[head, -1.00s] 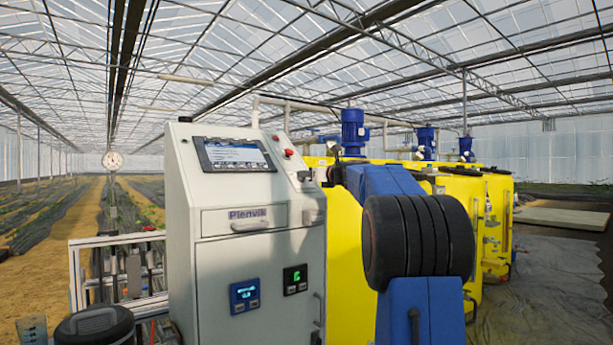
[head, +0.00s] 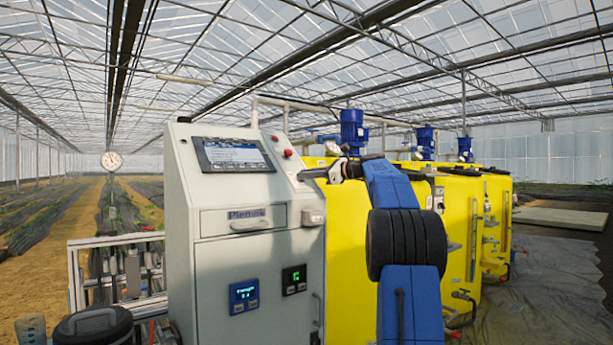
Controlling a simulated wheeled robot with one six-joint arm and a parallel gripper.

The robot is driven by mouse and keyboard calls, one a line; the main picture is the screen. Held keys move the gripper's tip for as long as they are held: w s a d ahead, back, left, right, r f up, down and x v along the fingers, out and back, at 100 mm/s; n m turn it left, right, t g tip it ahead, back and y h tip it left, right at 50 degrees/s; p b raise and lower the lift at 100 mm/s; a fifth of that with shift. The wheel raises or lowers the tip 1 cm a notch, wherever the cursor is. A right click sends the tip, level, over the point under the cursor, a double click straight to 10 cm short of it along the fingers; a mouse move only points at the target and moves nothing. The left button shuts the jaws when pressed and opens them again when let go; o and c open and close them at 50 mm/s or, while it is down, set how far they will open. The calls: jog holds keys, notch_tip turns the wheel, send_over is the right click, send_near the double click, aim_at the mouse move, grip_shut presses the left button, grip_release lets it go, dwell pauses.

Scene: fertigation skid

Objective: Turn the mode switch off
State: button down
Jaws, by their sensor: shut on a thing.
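The grey control cabinet (head: 240,215) stands left of centre in the head view. Its sloped right-hand panel holds red buttons at the top. My gripper (head: 307,173) reaches in from the right, low over this panel, with its fingertips at the panel face. It is shut on the small mode switch there. The fingers cover the switch, so its pointer and position cannot be read.
A screen (head: 233,155) and a red button (head: 287,153) sit near my gripper. Below are a drawer handle (head: 249,225), a blue display (head: 244,296) and a green-lit display (head: 294,279). Yellow tanks (head: 345,260) stand close on the right. A black-lidded bin (head: 95,325) is at lower left.

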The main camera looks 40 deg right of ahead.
jog(key=shift+w+d+n+g+y, duration=0.1)
jog(key=shift+n+g+y, duration=0.65)
jog(key=shift+n, duration=0.55)
jog(key=shift+g, duration=0.25)
jog(key=c, duration=1.9)
grip_release()
jog(key=v, duration=1.7)
jog(key=shift+s, duration=0.25)
